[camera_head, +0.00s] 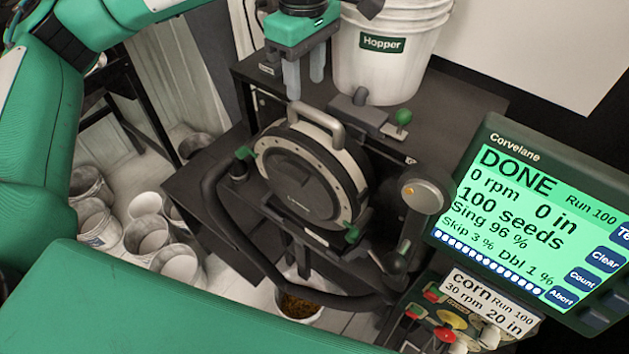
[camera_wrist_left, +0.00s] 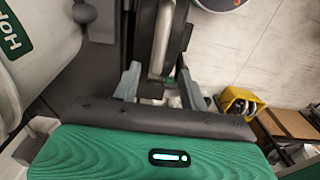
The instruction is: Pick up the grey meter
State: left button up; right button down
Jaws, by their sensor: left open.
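The grey meter (camera_head: 305,185) is a round, drum-shaped housing with a dark front face, a light rim and a grey handle (camera_head: 318,120) on top. It sits upright in a dark stand in the middle of the head view. My left gripper (camera_head: 304,80) points down above and behind the handle, with its two grey fingers apart and empty. In the left wrist view, the fingers (camera_wrist_left: 160,85) stand open on either side of the meter's grey handle (camera_wrist_left: 160,40), which seems to lie beyond the tips. I see no contact. My right gripper is not in view.
A white hopper bucket (camera_head: 390,50) stands close behind the meter, right of my left gripper. A display (camera_head: 540,220) reads DONE at the right. A dark curved bar (camera_head: 235,235) runs around the stand's front. Several buckets (camera_head: 145,235) stand on the floor at left.

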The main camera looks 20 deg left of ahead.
aim_at(309, 108)
pick_arm(q)
jog(key=shift+w+f, duration=0.1)
jog(key=shift+f, duration=0.25)
jog(key=shift+d+f+p, duration=0.25)
jog(key=shift+f+p, duration=0.6)
jog(key=shift+p, duration=0.15)
notch_tip(309, 108, down, 3)
jog(key=shift+f+p, duration=0.1)
jog(key=shift+p, duration=0.65)
jog(key=shift+f, duration=0.25)
jog(key=shift+d, duration=0.1)
grip_shut()
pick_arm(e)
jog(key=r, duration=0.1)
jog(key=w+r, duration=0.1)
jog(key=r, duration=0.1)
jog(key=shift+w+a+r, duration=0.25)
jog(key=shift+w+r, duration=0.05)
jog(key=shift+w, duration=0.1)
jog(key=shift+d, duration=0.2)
pick_arm(q)
jog(key=shift+r, duration=0.1)
